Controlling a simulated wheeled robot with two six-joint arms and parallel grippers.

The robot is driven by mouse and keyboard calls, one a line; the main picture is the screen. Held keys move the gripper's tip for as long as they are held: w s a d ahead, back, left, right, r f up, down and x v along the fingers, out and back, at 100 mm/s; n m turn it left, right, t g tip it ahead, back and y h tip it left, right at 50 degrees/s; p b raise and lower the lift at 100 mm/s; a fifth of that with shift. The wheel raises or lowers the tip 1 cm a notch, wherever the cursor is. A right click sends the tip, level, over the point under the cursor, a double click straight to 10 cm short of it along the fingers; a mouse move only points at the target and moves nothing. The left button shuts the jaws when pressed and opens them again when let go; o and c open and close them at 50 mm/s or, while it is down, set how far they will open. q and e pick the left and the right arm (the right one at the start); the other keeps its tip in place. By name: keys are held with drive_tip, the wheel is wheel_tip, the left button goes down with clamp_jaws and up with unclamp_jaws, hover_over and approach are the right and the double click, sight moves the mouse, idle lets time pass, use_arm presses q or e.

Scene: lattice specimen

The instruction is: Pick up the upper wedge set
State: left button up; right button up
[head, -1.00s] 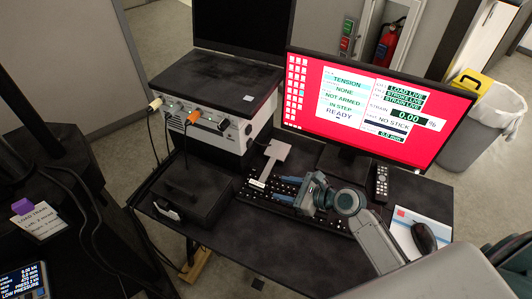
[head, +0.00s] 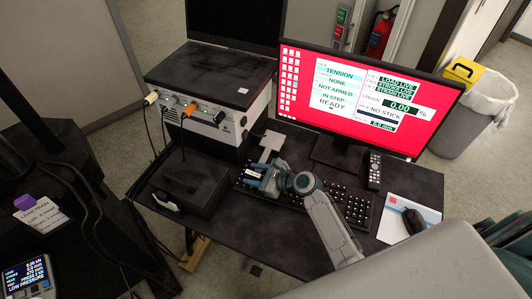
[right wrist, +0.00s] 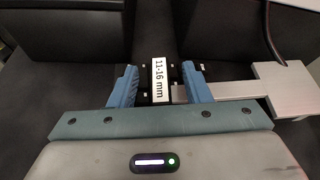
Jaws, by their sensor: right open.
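A small dark block with a white label reading "11-16 mm" (right wrist: 158,80), which looks like the wedge set, lies at the left end of the keyboard in the head view (head: 253,173). My right gripper (right wrist: 160,84) is open, with one blue finger on each side of the block and gaps showing between. In the head view, my right gripper (head: 262,178) partly covers the block. A pale grey bar with a square plate (right wrist: 286,90) extends from beside the block; I cannot tell if they are joined. My left gripper is not in view.
A black keyboard (head: 357,208) lies under my right arm. A red-screened monitor (head: 365,98) stands behind it. A dark box (head: 190,183) is to the left, before the white cabled unit (head: 207,125). A remote (head: 374,170) and mouse (head: 413,221) are right. The front desktop is clear.

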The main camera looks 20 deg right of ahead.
drive_tip(key=shift+r, duration=0.1)
clamp_jaws()
